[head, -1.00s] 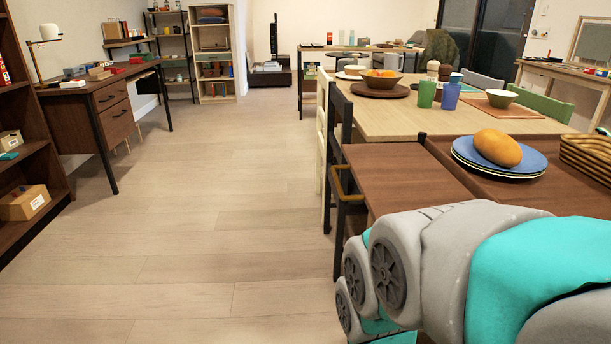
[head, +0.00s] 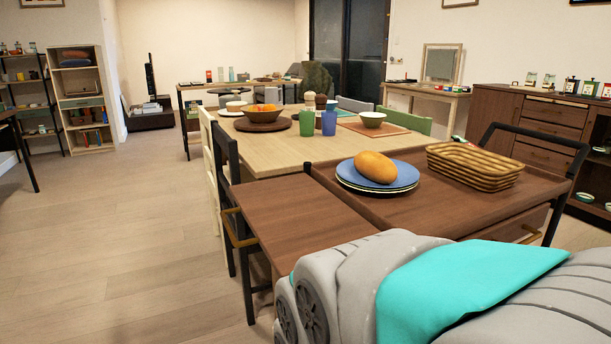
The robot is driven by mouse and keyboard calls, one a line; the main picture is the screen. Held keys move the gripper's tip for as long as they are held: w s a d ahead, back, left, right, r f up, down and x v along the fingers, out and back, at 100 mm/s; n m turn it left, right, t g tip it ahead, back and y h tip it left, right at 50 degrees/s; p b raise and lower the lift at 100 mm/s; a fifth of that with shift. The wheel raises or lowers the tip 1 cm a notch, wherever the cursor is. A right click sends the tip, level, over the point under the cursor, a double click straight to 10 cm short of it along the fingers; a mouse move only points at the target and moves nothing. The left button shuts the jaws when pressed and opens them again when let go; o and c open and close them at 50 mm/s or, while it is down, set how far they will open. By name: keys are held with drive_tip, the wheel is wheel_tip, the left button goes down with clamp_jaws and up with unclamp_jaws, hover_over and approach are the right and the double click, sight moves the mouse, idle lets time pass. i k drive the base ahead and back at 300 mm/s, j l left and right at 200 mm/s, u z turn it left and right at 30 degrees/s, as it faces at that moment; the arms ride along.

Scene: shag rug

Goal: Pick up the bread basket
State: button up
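The bread basket (head: 474,165) is a tan woven, rectangular basket in the head view. It rests on the right part of the brown wooden cart top (head: 440,212), and I see nothing standing above its rim. To its left a bread loaf (head: 375,166) lies on a stack of plates (head: 377,184), blue on top, apart from the basket. My grey and teal arm fills the lower right of the view, in front of the cart. My gripper's fingers cannot be made out.
A light wooden dining table (head: 270,147) with a fruit bowl (head: 264,114) and cups stands behind the cart. Chairs (head: 228,165) line its left side. A dark cabinet (head: 540,125) stands at the right. The floor (head: 120,220) at the left is clear.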

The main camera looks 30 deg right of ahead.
sight(484, 171)
drive_tip(key=z, duration=1.7)
